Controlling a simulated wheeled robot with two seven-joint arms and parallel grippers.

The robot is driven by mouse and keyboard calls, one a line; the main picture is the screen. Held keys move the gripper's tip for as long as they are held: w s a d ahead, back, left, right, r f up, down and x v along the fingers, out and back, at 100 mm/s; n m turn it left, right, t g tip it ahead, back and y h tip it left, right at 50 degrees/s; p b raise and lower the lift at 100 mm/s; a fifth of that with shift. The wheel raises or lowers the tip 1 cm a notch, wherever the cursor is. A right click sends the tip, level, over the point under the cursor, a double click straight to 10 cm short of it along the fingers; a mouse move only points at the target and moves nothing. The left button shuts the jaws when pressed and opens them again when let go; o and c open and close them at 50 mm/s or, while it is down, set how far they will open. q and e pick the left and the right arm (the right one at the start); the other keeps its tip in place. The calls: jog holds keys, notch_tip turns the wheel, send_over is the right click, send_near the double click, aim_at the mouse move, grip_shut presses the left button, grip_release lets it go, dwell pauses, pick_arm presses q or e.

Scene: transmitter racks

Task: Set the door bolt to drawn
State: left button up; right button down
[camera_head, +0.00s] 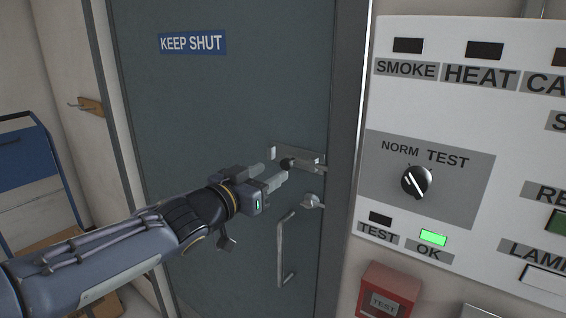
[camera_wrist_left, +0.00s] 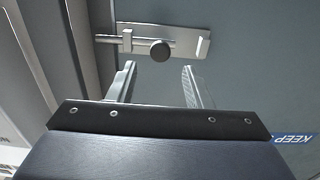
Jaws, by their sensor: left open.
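The door bolt (camera_head: 312,158) is a silver slide bolt with a dark round knob, on the grey-green door (camera_head: 240,100) near its right edge. In the left wrist view the bolt plate (camera_wrist_left: 185,42) and the knob (camera_wrist_left: 160,50) show clearly, and the bar runs left from the knob through a bracket. My left gripper (camera_head: 277,174) is open, its fingers pointing at the knob. In the left wrist view the knob lies just beyond and between the two fingertips (camera_wrist_left: 158,68), apparently apart from them. My right gripper is not in view.
A door handle (camera_head: 283,250) and a round lock (camera_head: 312,200) sit below the bolt. A white panel (camera_head: 480,120) with a rotary knob and lamps stands right of the door, above a red box (camera_head: 388,290). A blue chair or trolley (camera_head: 25,155) is at left.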

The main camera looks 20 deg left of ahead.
aim_at(284, 165)
pick_arm(q)
jog(key=x, duration=0.5)
jog(key=shift+w+d, duration=0.15)
jog(key=shift+w, duration=0.2)
grip_shut()
